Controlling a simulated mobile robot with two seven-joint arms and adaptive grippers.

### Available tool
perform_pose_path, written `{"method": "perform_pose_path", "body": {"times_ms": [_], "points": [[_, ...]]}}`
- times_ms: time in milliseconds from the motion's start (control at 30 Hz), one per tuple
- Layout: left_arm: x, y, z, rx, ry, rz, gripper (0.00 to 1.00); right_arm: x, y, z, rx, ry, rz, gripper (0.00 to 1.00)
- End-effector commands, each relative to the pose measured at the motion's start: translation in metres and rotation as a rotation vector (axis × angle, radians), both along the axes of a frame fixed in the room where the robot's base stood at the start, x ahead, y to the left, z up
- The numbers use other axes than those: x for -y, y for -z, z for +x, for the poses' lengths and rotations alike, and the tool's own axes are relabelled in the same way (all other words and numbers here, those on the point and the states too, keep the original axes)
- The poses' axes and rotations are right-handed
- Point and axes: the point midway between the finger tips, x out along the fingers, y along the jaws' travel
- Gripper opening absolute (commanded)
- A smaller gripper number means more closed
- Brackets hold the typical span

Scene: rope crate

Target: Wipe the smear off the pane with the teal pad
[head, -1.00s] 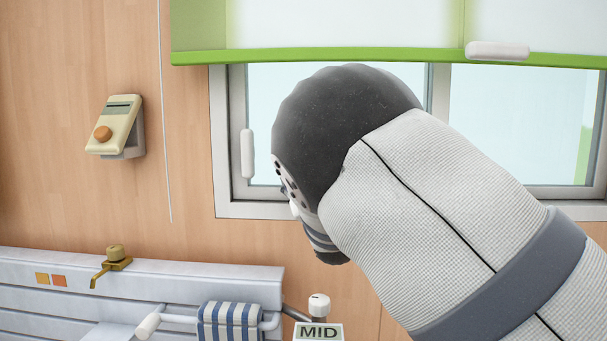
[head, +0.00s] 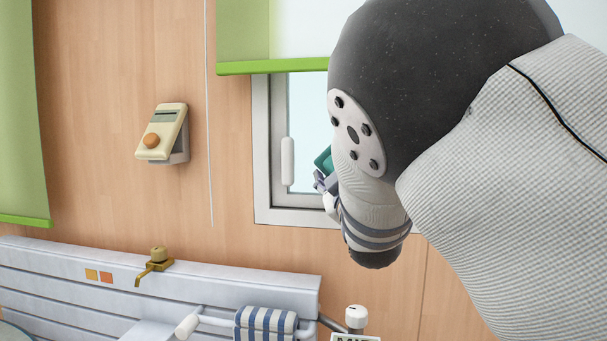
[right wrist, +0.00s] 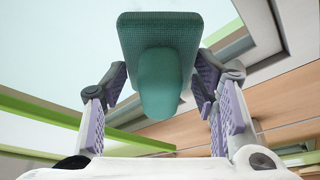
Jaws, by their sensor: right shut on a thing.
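The teal pad (head: 323,160) shows as a small piece beside my right arm in the head view. In the right wrist view it is a flat textured teal plate with a rounded handle (right wrist: 162,90). My right gripper (head: 322,182) is shut on that handle, with a purple-padded finger on either side. The window pane (head: 305,115) is mostly hidden behind my right arm in the head view. Pale glass (right wrist: 60,45) fills the upper left of the right wrist view, beyond the pad. I cannot tell whether the pad touches it. I see no smear. My left gripper is out of view.
A green-edged blind (head: 290,66) hangs over the top of the window, and a white handle (head: 287,160) sits on its frame. A cream wall box (head: 160,132) with an orange knob is to the left. Below are a white radiator (head: 220,285) and a striped cloth (head: 266,323) on a rail.

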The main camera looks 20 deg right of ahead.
Motion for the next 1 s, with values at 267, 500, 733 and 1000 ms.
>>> {"method": "perform_pose_path", "body": {"times_ms": [267, 500, 733, 1000], "points": [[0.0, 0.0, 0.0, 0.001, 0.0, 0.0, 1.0, -0.004, -0.023, 0.002, 0.0, -0.003, -0.002, 0.31], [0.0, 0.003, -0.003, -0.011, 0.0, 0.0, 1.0, 0.0, -0.02, 0.009, -0.003, -0.003, -0.001, 0.31], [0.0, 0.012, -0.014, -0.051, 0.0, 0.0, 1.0, 0.014, -0.016, 0.033, -0.008, -0.003, -0.001, 0.31], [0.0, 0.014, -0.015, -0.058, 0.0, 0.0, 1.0, 0.021, -0.023, 0.043, 0.001, -0.003, -0.001, 0.31]]}}
